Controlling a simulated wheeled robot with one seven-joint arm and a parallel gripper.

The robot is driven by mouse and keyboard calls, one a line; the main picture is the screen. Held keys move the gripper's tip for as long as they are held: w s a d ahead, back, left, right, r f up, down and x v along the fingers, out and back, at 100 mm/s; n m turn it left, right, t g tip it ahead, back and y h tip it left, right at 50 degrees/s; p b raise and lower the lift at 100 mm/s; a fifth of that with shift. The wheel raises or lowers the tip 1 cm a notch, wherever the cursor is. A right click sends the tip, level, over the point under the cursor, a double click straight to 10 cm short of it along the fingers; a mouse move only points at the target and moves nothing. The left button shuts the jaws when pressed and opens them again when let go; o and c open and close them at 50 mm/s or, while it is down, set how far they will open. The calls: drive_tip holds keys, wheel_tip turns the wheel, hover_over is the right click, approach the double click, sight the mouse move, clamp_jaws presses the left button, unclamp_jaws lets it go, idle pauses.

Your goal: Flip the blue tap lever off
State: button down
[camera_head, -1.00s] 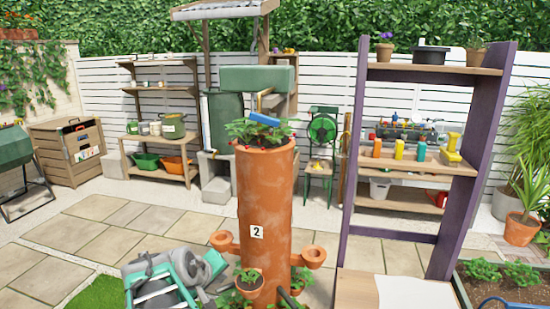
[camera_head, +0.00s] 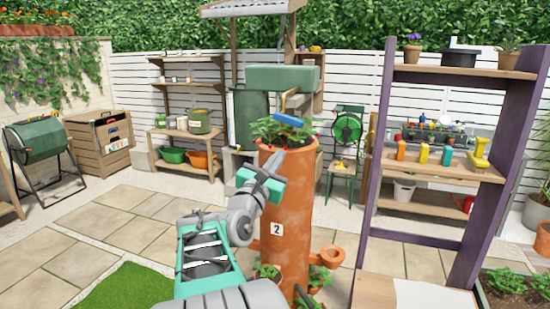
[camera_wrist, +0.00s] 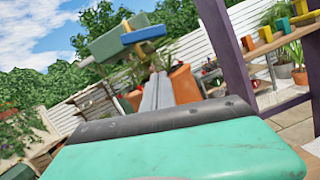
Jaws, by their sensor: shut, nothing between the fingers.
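The blue tap lever (camera_head: 288,119) shows above the plants at the top of a tall terracotta tower (camera_head: 298,190) marked 2. A brass-coloured pipe (camera_head: 284,100) rises behind it, below a green tank (camera_head: 281,77). In the wrist view the lever (camera_wrist: 143,35) is a blue bar in front of the tank (camera_wrist: 118,38), ahead of and above the fingers. My gripper (camera_head: 277,160) is shut and empty, pointing up beside the tower's upper left side, apart from the lever. The wrist view shows its grey fingers (camera_wrist: 158,90) together.
A purple-posted shelf (camera_head: 375,180) stands to the right of the tower, with coloured bottles (camera_head: 424,153) on it. Small terracotta cups (camera_head: 332,256) stick out from the tower's lower part. The paving (camera_head: 145,205) to the left is open.

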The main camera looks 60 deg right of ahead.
sight(290, 118)
drive_tip(key=d+r+p, duration=0.3)
drive_tip(key=d+r, duration=0.2)
drive_tip(key=shift+s+d, duration=0.15)
drive_tip(key=shift+s, duration=0.1)
